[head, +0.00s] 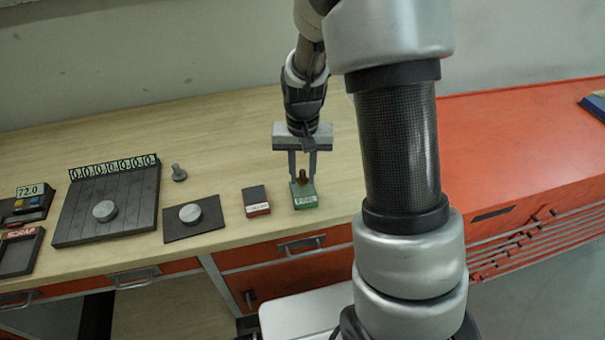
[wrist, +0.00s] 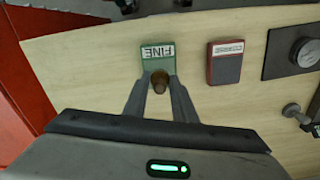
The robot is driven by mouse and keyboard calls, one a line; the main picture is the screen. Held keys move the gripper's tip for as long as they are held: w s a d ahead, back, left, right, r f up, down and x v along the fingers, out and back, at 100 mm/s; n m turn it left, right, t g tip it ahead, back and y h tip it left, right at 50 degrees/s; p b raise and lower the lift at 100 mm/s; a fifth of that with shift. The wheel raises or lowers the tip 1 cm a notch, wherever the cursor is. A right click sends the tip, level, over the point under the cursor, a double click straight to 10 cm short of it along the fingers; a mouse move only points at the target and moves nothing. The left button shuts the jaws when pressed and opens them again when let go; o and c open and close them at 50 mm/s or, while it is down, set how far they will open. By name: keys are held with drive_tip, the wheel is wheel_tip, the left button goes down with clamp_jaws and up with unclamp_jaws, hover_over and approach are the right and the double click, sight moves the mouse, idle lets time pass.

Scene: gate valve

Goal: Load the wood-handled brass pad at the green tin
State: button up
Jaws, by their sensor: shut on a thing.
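The green tin (head: 306,202) sits on the wooden bench near its front edge; in the wrist view the tin (wrist: 157,54) shows a white label reading FINE. The wood-handled brass pad (head: 302,176) is upright at the green tin, its brown handle between my fingers. My gripper (head: 302,180) points down over the tin and is shut on the handle. In the wrist view the round handle end (wrist: 160,80) shows between the fingertips. The pad's lower face is hidden, so I cannot tell whether it touches the tin.
A red tin with a dark top (head: 256,201) stands close on the left. Further left are a dark plate with a metal disc (head: 194,222), a small metal knob piece (head: 178,173), a slatted dark board (head: 108,204) and a SCRAP tray (head: 20,253). Bare bench lies behind.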

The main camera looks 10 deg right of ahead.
sight(303, 171)
drive_tip(key=shift+r+p, duration=1)
drive_tip(key=shift+r, duration=1.45)
